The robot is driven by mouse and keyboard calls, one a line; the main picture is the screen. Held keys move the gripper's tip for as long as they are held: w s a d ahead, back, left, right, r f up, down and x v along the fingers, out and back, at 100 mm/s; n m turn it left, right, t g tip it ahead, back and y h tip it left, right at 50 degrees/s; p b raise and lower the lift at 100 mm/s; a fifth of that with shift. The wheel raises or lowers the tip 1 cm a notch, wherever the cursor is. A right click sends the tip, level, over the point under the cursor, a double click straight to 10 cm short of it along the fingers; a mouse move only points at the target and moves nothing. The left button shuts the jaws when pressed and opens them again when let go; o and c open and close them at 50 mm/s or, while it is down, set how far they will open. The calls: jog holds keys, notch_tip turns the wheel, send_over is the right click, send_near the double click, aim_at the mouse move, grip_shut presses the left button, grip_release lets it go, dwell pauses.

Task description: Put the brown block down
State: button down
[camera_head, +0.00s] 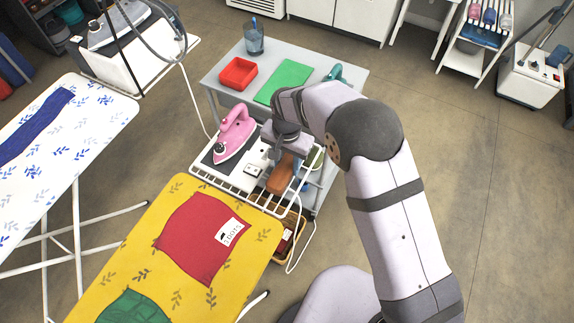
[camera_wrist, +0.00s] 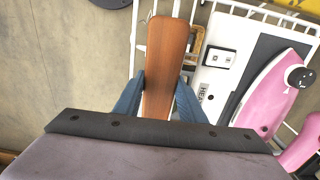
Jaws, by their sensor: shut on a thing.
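The brown block (camera_head: 284,174) is a long wooden piece with rounded ends. My gripper (camera_head: 286,152) is shut on it, and the block sticks out past the fingers. In the wrist view the brown block (camera_wrist: 166,50) sits between the two blue fingers of my gripper (camera_wrist: 160,88). It is over the right-hand part of the white wire rack (camera_head: 262,200) at the end of the yellow ironing board. Whether its underside touches the rack cannot be told. My gripper hides its near end.
A pink iron (camera_head: 234,138) and a white socket plate (camera_head: 252,170) are on the rack, left of the block. A grey table (camera_head: 215,88) behind holds a red tray (camera_head: 238,74), a green mat (camera_head: 283,82) and a blue cup (camera_head: 254,42). A white cable (camera_head: 308,235) hangs beside the rack.

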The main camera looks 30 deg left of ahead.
aim_at(288, 163)
jog(key=shift+f, duration=1.05)
jog(key=shift+f, duration=0.15)
jog(key=c, duration=1.2)
grip_release()
jog(key=shift+o, duration=0.2)
notch_tip(288, 163, up, 12)
jog(key=b, duration=0.3)
jog(key=shift+d, duration=0.1)
